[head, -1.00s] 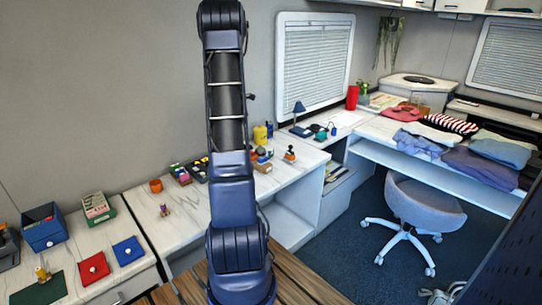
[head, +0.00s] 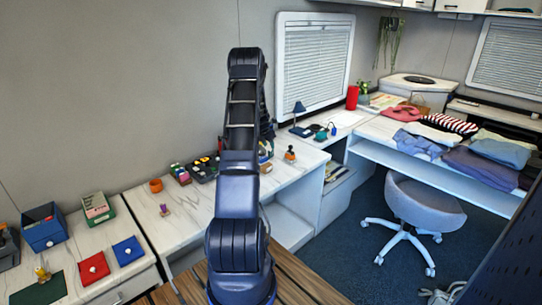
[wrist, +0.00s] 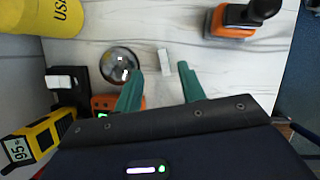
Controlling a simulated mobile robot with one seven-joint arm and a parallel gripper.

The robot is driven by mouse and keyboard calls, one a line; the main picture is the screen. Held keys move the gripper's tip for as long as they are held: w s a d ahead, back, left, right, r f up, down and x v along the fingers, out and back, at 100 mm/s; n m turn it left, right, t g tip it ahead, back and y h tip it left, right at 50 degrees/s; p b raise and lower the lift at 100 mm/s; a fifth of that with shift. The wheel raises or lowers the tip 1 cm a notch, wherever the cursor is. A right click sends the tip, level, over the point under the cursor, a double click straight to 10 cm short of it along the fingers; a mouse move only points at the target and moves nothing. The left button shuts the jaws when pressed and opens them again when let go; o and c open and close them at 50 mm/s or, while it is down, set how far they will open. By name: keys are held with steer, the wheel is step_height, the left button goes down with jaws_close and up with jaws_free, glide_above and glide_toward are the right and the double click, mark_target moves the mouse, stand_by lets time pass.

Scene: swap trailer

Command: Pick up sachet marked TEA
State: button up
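In the wrist view, my gripper (wrist: 160,86) is open, its two green fingers apart and nothing between their tips. A small flat white piece (wrist: 166,62) lies on the marbled counter (wrist: 255,80) just beyond the fingertips, a little nearer the right one. It may be the sachet, but I cannot read any TEA mark on it. In the head view my own arm hides the gripper and that part of the counter (head: 190,215).
Around the fingers in the wrist view are a round glossy object (wrist: 119,64), an orange item (wrist: 102,103), a yellow tape measure (wrist: 36,139), a yellow container (wrist: 45,15) and an orange-and-black object (wrist: 232,22). Bare counter lies to the right.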

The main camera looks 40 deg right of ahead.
mark_target(271, 150)
steer(key=shift+s+x, duration=0.15)
steer(key=shift+x, duration=1.75)
steer(key=shift+s+x, duration=0.15)
steer(key=shift+x, duration=1.7)
steer(key=shift+a, duration=0.1)
jaws_close()
